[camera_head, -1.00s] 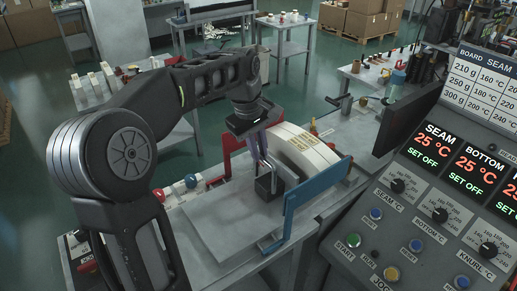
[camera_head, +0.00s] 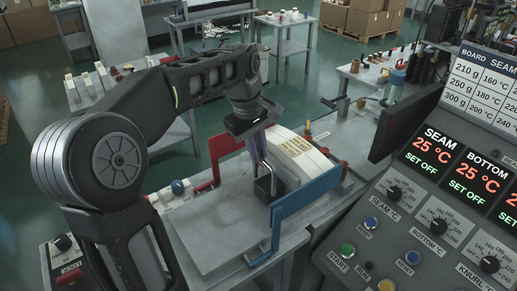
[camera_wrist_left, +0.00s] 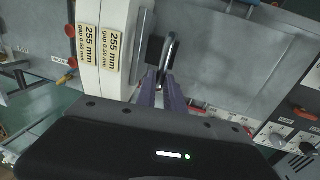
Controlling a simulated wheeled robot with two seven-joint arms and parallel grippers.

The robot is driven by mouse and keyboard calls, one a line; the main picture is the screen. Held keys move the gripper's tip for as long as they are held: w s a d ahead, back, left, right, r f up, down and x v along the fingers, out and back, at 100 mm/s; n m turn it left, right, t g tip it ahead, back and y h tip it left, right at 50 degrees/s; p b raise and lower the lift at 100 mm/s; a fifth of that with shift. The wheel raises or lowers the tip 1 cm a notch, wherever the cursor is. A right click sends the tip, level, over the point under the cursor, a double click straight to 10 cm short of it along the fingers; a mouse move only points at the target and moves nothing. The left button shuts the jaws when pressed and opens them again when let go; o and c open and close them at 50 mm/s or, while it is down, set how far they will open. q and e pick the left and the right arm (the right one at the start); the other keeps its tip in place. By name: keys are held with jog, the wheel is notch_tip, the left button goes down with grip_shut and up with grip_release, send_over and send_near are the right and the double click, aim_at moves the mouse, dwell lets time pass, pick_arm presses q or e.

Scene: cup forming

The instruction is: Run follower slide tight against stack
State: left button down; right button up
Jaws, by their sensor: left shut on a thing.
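The follower slide shows as a black block (camera_head: 264,187) with a metal loop handle, standing on a pale grey feed table (camera_head: 205,235). My left gripper (camera_head: 264,170) reaches down from above and is shut on the handle (camera_wrist_left: 170,52). The stack of cream curved blanks (camera_head: 308,156) stands just right of the block. In the left wrist view the stack (camera_wrist_left: 116,75) carries yellow "255 mm" labels, and a grey plate (camera_wrist_left: 140,45) lies between it and the block (camera_wrist_left: 154,49). Whether plate and stack touch, I cannot tell. My right gripper is not in view.
A blue side guide (camera_head: 300,207) runs along the near side and a red guide (camera_head: 226,147) along the far side. A control panel (camera_head: 425,215) with knobs and buttons stands close at right. The feed table left of the block is bare.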

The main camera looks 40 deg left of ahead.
pick_arm(q)
jog(key=shift+r, duration=0.15)
jog(key=c, duration=1.7)
grip_release()
jog(key=shift+w, duration=0.1)
jog(key=shift+o, duration=1.2)
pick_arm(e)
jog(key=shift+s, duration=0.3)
